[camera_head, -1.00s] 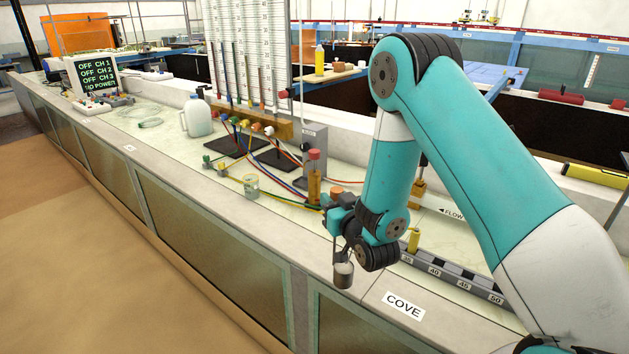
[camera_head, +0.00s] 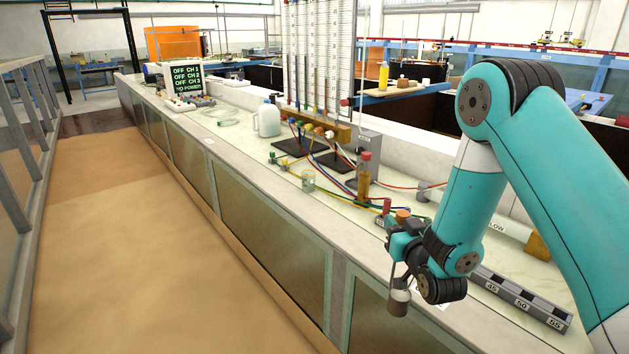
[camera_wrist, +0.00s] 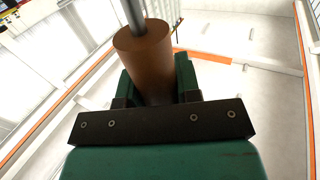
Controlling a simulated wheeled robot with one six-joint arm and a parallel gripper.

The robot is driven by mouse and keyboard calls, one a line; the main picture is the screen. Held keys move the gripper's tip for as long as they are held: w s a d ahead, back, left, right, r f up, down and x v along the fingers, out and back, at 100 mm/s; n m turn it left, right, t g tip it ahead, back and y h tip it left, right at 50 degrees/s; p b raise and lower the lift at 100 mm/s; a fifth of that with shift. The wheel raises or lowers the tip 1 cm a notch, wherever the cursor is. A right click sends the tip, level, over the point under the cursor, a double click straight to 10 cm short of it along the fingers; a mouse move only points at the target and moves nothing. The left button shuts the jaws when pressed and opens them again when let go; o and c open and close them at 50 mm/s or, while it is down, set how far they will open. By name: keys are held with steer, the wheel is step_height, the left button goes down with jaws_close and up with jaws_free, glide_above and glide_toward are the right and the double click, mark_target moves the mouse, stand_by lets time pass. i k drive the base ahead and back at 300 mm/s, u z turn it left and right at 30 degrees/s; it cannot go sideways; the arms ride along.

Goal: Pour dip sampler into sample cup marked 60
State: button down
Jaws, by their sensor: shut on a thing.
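My gripper (camera_head: 402,243) is shut on the dip sampler's brown handle, which fills the middle of the wrist view (camera_wrist: 146,65). In the head view the sampler's grey metal cup (camera_head: 398,300) hangs upright below my gripper, over the near edge of the bench. Whether it holds liquid cannot be seen. A grey rack (camera_head: 500,291) with number labels lies to the right of my gripper, partly behind my wrist. No sample cup marked 60 can be made out.
A tall manometer board (camera_head: 318,55) rises behind. Open floor (camera_head: 150,230) lies left of the bench.

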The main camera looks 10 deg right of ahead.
mark_target(309, 181)
steer(key=u, duration=0.7)
steer(key=i, duration=0.6)
steer(key=u, duration=0.55)
steer(key=i, duration=1.55)
steer(key=z, duration=0.75)
steer(key=i, duration=0.45)
steer(key=z, duration=1.05)
steer(key=i, duration=0.4)
steer(key=z, duration=0.35)
